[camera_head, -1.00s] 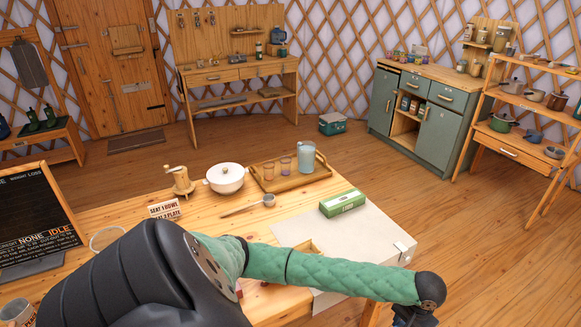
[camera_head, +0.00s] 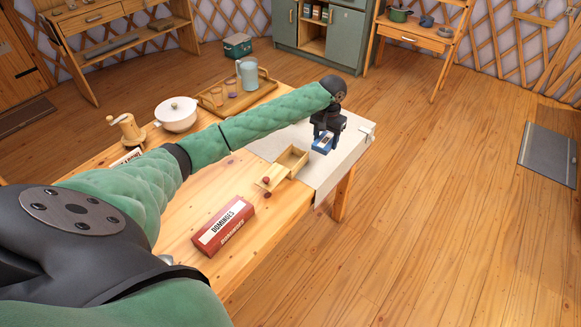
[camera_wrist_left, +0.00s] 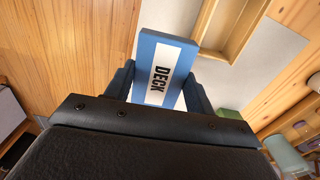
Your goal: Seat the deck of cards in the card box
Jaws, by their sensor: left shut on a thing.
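The deck of cards (camera_head: 323,143) is a blue block with a white label reading DECK, clear in the left wrist view (camera_wrist_left: 165,72). My left gripper (camera_head: 325,134) is shut on it, with a finger on each side. It holds the deck on the right side of the pale mat, apart from the card box. The card box (camera_head: 293,160) looks like an open-topped wooden box left of the deck. Part of its rim and inside shows at the top of the left wrist view (camera_wrist_left: 229,22). My right gripper is not in view.
The pale mat (camera_head: 334,173) covers the table's right end. A red dominoes box (camera_head: 224,227) and small dark red pieces (camera_head: 267,194) lie nearer. A white pot (camera_head: 177,114), a grinder (camera_head: 127,130) and a tray with a jug (camera_head: 247,75) stand behind my arm.

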